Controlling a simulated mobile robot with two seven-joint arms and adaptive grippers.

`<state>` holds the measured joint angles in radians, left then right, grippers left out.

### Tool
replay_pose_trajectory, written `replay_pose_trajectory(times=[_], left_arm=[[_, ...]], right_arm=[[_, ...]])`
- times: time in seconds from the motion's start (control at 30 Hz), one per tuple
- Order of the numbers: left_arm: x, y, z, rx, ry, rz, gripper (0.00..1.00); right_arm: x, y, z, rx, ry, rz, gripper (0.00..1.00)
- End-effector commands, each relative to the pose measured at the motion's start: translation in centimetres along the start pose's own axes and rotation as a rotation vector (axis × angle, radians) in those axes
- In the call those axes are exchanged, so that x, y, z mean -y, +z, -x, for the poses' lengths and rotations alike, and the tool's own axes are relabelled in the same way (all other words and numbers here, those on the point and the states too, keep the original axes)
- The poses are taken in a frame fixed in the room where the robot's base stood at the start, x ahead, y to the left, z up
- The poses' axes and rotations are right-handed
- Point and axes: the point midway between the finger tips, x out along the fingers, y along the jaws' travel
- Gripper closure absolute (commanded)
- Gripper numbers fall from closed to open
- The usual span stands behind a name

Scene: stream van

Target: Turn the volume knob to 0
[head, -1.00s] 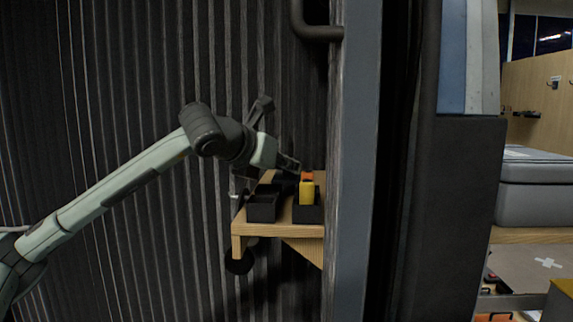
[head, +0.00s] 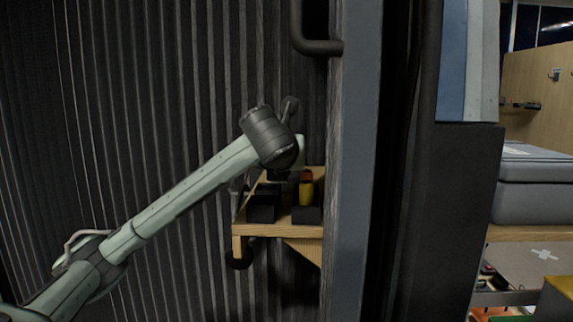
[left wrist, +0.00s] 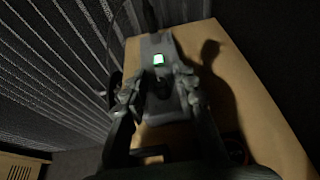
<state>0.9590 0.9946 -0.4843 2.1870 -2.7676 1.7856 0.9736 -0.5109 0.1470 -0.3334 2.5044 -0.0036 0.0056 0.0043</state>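In the left wrist view a grey device (left wrist: 158,45) with a small lit green display (left wrist: 158,60) sits on a wooden surface. My left gripper (left wrist: 158,98) is over it, its two dark fingers apart on either side of the device's near part. Nothing is clearly pinched between them. I cannot make out the volume knob or its setting; the area between the fingers is dark and blurred. In the head view my left wrist is over the wooden shelf, and the fingers and device are mostly hidden. My right gripper is in no view.
The small wooden shelf (head: 275,230) carries two black bins (head: 262,212), the right one with a yellow and orange item (head: 306,190). A ribbed dark wall (head: 150,90) stands behind. A grey upright post (head: 358,160) closes off the shelf's right side.

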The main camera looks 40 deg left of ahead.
Motion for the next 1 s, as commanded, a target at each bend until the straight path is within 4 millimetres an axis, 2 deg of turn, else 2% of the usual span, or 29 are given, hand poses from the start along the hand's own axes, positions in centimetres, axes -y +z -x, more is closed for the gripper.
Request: replay_pose_trajectory(times=[0.3, 0.43, 0.57, 0.7, 1.0], left_arm=[[0.0, 0.0, 0.1, 0.001, -0.001, 0.000, 0.66], [0.0, 0.1, 1.0, 0.002, -0.002, 0.001, 0.66], [0.1, 0.1, 3.2, 0.004, -0.005, 0.001, 0.66], [0.1, 0.2, 6.6, 0.008, -0.006, 0.000, 0.66], [0.1, 0.4, 9.9, 0.011, -0.004, -0.002, 0.66]], right_arm=[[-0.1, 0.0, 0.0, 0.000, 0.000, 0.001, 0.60], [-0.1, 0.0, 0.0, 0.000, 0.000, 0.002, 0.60], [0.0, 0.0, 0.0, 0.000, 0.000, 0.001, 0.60], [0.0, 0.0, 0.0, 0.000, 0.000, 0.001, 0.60], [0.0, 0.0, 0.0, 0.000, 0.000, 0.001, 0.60]])
